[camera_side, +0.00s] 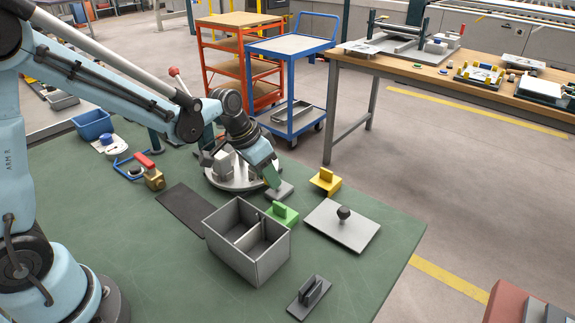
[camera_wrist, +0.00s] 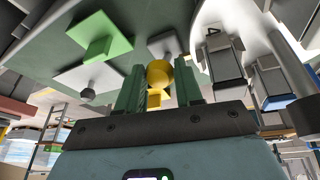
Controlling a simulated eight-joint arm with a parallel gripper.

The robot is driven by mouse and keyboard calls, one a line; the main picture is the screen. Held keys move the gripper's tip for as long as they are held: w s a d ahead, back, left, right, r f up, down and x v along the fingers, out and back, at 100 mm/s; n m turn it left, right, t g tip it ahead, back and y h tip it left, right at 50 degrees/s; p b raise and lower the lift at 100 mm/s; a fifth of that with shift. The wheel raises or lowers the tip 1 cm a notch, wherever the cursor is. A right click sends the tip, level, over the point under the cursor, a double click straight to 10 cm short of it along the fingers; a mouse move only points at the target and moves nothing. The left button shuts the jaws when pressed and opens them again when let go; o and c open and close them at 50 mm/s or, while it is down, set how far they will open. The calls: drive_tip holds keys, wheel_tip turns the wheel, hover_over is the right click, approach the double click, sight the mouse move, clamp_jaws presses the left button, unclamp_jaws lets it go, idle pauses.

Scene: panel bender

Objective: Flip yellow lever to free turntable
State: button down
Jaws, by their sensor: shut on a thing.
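The turntable (camera_side: 233,184) is a grey round disc with grey clamp-like fixtures on it, on the green table. In the wrist view its pale disc (camera_wrist: 207,14) shows at the upper right. My gripper (camera_side: 272,178) is at the turntable's right side, with its green fingers pointing down. In the wrist view my gripper (camera_wrist: 159,88) is shut on the yellow lever (camera_wrist: 158,72), whose rounded yellow end shows between the fingers. In the side view the lever is hidden by the gripper. I cannot tell the lever's angle.
Near the gripper are a grey block (camera_side: 280,191), a yellow block (camera_side: 325,182) and a green block (camera_side: 283,213). An open grey box (camera_side: 262,262) stands in front. A plate with a black knob (camera_side: 342,229) lies to the right. The table's front left is clear.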

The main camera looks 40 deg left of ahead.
drive_tip(key=w+g, duration=0.1)
drive_tip(key=g, duration=0.1)
drive_tip(key=w+g, duration=0.2)
drive_tip(key=shift+r, duration=0.4)
drive_tip(key=shift+w+f+n+g, duration=0.15)
drive_tip(key=shift+w+g, duration=0.55)
drive_tip(key=shift+g, duration=0.35)
drive_tip(key=shift+w+r+n+g, duration=0.15)
drive_tip(key=shift+w+g, duration=0.5)
drive_tip(key=shift+g, duration=0.4)
drive_tip(key=shift+w+f, duration=0.15)
drive_tip(key=c, duration=0.8)
unclamp_jaws()
drive_tip(key=shift+o, duration=0.2)
drive_tip(key=s+d+r, duration=0.6)
drive_tip(key=d+r, duration=0.3)
drive_tip(key=r, duration=0.2)
drive_tip(key=shift+s+d, duration=0.3)
drive_tip(key=shift+d, duration=0.05)
